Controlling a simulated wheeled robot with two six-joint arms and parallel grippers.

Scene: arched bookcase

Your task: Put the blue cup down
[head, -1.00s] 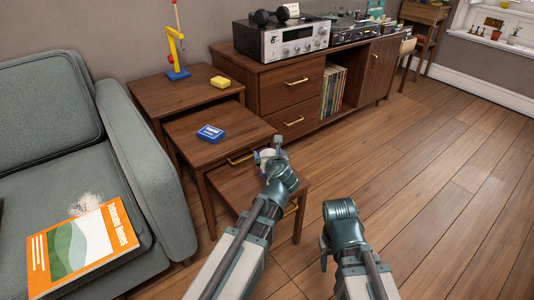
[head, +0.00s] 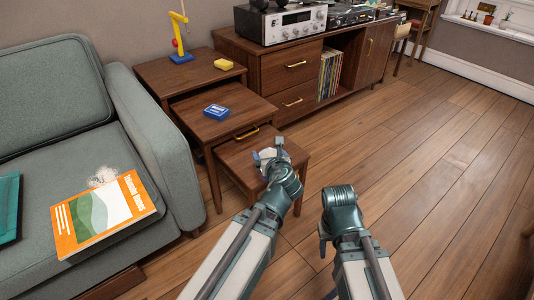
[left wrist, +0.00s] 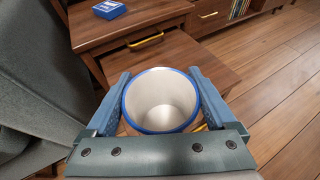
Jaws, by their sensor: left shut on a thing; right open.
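The blue cup (left wrist: 160,100) has a blue rim and a pale, empty inside in the left wrist view. It is upright between the blue fingers of my left gripper (left wrist: 159,76), which is shut on it. In the head view my left gripper (head: 268,156) hides most of the cup and overlaps the lowest nesting table (head: 238,157). That table's top also shows behind the cup in the left wrist view (left wrist: 185,62). I cannot tell whether the cup touches it. My right gripper (head: 323,243) is over the floor, open, with its fingers mostly hidden.
A blue box (head: 216,112) lies on the middle table (head: 188,110). A sofa (head: 165,150) with an orange book (head: 100,212) stands left. Floor at right is clear.

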